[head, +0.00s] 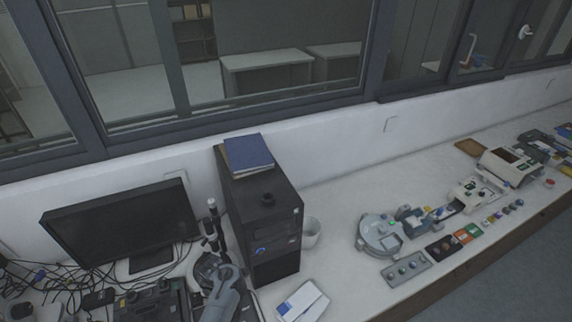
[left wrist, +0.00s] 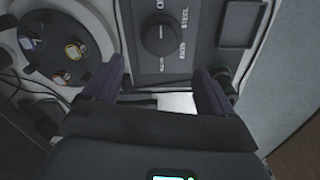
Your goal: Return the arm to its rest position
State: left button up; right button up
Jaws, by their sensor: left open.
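My left gripper (left wrist: 160,70) shows in the left wrist view with its two dark fingers spread apart and nothing held between them. Beyond the fingertips is a grey control panel (left wrist: 205,38) with a round black dial (left wrist: 160,38) and white lettering. I cannot tell whether the fingers touch the panel. In the head view a grey jointed part (head: 222,296), which may be my arm, is at the bottom edge left of centre. No gripper fingers can be made out there. My right gripper is in neither view.
A dark round plate (left wrist: 62,45) with several coloured pieces lies left of the panel. In the head view a black computer tower (head: 262,215) with blue books (head: 248,153) stands beside a monitor (head: 125,222). Several devices line the bench at right; bare bench (head: 345,195) lies behind them.

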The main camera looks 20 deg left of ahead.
pick_arm(q)
jog(key=s+d+r+m+t+p, duration=0.1)
jog(key=s+d+r+m+p, duration=0.1)
jog(key=s+d+r+m, duration=0.3)
jog(key=s+d+r+m+t+p, duration=0.2)
jog(key=s+d+r+m, duration=0.3)
jog(key=s+r+m, duration=0.8)
jog(key=s+m, duration=0.5)
jog(key=m, duration=0.2)
jog(key=shift+s+r, duration=0.15)
jog(key=shift+r, duration=0.1)
